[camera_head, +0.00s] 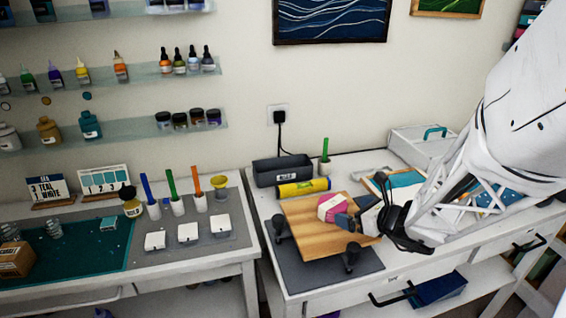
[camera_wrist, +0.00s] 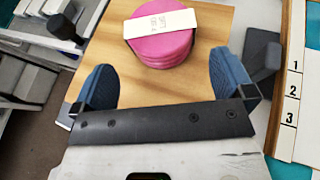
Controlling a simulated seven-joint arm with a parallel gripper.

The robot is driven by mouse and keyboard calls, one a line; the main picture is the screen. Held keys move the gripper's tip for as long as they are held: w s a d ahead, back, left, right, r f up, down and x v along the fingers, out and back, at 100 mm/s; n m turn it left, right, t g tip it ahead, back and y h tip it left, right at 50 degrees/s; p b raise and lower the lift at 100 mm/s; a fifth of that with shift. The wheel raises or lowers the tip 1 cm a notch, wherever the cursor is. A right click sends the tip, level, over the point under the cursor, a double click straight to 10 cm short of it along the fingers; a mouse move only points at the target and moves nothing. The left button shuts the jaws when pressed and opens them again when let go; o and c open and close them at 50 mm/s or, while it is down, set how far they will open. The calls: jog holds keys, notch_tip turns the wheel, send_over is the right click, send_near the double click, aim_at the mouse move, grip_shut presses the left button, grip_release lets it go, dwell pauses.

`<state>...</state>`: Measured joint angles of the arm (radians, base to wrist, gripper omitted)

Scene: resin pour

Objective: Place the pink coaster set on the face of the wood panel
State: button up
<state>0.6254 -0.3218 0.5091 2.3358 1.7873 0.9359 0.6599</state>
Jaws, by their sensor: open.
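The pink coaster set (camera_wrist: 162,52) is a stack of round pink discs with a white labelled band. It rests on the light wood panel (camera_wrist: 212,22), towards the panel's far side in the wrist view. In the head view the pink coaster set (camera_head: 331,206) lies on the wood panel (camera_head: 312,240), partly hidden by my gripper. My gripper (camera_wrist: 164,88) is open, with its two blue fingertips apart on either side of the space in front of the stack. Nothing is between them. My gripper also shows in the head view (camera_head: 352,218), close to the stack.
The panel stands on dark clamp-like supports (camera_head: 350,258) over a dark grey mat (camera_head: 310,276). A yellow roll (camera_head: 303,187), a dark bin (camera_head: 283,170) and a grey toolbox (camera_head: 420,146) stand behind. A numbered white board (camera_wrist: 290,85) lies right in the wrist view.

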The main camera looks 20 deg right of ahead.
jog(key=shift+a, duration=0.1)
dwell(0.5)
jog(key=a+r+n+g, duration=0.1)
jog(key=a+n, duration=0.1)
jog(key=s+a+n+g+y, duration=0.1)
jog(key=a+n, duration=0.1)
jog(key=a+r+n+y, duration=0.1)
jog(key=a+n, duration=0.1)
jog(key=a, duration=0.1)
jog(key=shift+s+r+g, duration=0.35)
jog(key=shift+g, duration=0.05)
jog(key=s+a+r+n+g+h, duration=0.1)
jog(key=s+a+r+n+g, duration=0.1)
jog(key=s+a+n+g, duration=0.45)
jog(key=s+a+r+n+g+h, duration=0.1)
jog(key=s+a+r+n, duration=0.3)
jog(key=n, duration=0.6)
jog(key=s+r+n+h, duration=0.3)
jog(key=s+n+h, duration=0.2)
jog(key=n, duration=0.4)
jog(key=shift+s+d+r, duration=0.2)
jog(key=shift+s+d, duration=0.1)
jog(key=shift+s, duration=0.35)
